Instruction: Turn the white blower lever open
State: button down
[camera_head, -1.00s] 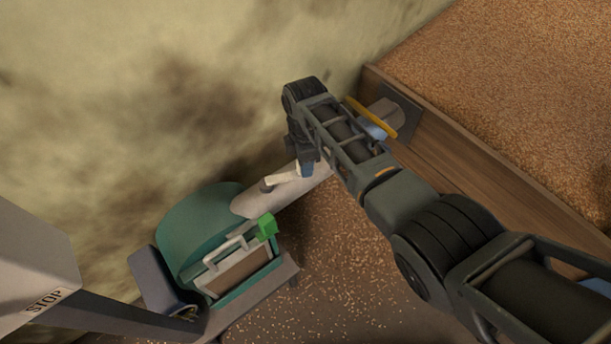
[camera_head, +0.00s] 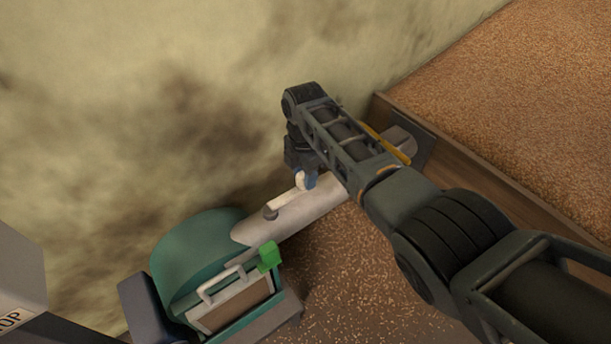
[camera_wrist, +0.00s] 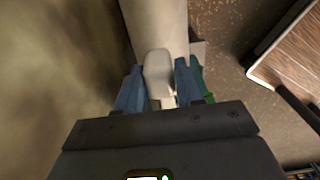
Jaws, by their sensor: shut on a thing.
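The white blower lever (camera_head: 286,200) sits on the pale duct (camera_head: 318,208) that runs from the green blower housing (camera_head: 198,252) toward the wooden grain bin wall. It lies roughly along the duct, from its dark pivot near the housing to its free end at my gripper. My gripper (camera_head: 305,181) is shut on the lever's free end. In the wrist view the lever's white end (camera_wrist: 158,72) is between the two blue fingers of my gripper (camera_wrist: 158,88). The lever's far part is hidden there by the gripper body.
A framed panel with a white handle (camera_head: 222,285) and a green block (camera_head: 269,256) are at the front of the blower. A yellow lever (camera_head: 388,143) is at the duct's far end, partly behind my arm. The stained wall (camera_head: 150,110) is close behind. Grain (camera_head: 540,90) fills the bin.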

jog(key=c, duration=0.8)
grip_release()
notch_tip(320, 180, up, 8)
jog(key=shift+f+p, duration=0.1)
jog(key=shift+p, duration=0.8)
